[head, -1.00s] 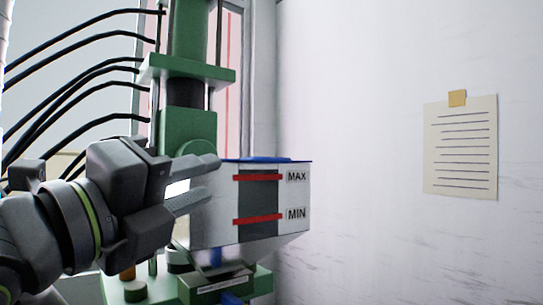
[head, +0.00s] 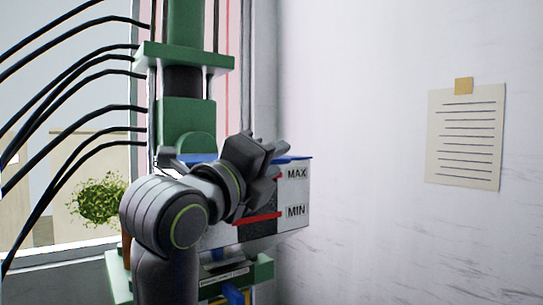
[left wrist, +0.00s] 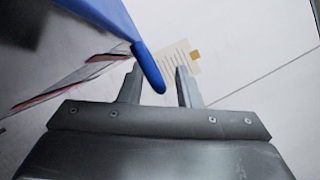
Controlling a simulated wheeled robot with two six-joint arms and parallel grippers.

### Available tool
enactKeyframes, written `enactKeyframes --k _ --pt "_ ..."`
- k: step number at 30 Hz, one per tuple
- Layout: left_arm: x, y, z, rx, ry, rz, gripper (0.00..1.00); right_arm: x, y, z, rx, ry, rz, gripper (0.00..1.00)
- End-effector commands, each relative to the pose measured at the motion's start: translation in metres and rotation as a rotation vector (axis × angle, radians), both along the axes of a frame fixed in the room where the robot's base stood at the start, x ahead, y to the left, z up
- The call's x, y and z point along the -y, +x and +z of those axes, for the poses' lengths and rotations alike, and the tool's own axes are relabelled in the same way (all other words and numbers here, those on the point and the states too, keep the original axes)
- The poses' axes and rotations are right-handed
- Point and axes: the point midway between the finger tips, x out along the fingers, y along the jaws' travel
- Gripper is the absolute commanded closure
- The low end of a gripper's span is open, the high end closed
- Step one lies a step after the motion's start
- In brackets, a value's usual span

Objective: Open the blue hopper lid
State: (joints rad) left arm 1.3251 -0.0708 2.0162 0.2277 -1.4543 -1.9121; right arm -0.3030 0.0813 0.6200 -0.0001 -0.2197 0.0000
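The hopper (head: 297,192) is a white and grey box with MAX and MIN marks, mounted on the green machine. Its blue lid (head: 294,158) lies flat along the top edge in the head view, partly hidden by my arm. My left gripper (head: 282,160) is in front of the hopper's upper part, near the lid. In the left wrist view the blue lid (left wrist: 103,18) ends in a rounded blue tab (left wrist: 148,68) that shows between the fingers of my left gripper (left wrist: 160,82). The fingers are apart, with a gap on the right. Contact with the left finger is unclear. My right gripper is not in view.
The green machine column (head: 187,112) rises behind my arm, with several black cables (head: 85,68) running left. A white wall with a pinned paper sheet (head: 465,137) is on the right. Space between hopper and sheet is clear.

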Motion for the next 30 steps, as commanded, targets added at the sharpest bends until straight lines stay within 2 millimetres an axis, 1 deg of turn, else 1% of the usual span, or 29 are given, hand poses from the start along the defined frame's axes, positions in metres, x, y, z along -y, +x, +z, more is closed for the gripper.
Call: enactKeyframes --k 6,8,13,14,24,28,30 --pt "0.000 0.000 0.000 0.000 0.000 0.000 0.69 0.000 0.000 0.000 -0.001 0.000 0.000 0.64" --pt "0.000 0.000 0.000 0.000 0.000 0.000 0.76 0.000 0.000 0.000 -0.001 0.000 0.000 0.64" --pt "0.000 0.000 0.000 0.000 0.000 0.000 0.98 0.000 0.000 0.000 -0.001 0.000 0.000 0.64" --pt "0.000 0.000 0.000 0.000 0.000 0.000 1.00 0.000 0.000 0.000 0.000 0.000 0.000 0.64" --pt "0.000 0.000 0.001 -0.002 -0.001 0.000 1.00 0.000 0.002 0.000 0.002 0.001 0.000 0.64" --pt "0.001 0.000 0.008 -0.015 -0.012 0.000 1.00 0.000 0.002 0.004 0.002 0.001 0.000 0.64" --pt "0.002 -0.001 0.014 -0.033 -0.025 0.000 1.00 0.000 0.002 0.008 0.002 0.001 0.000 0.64"
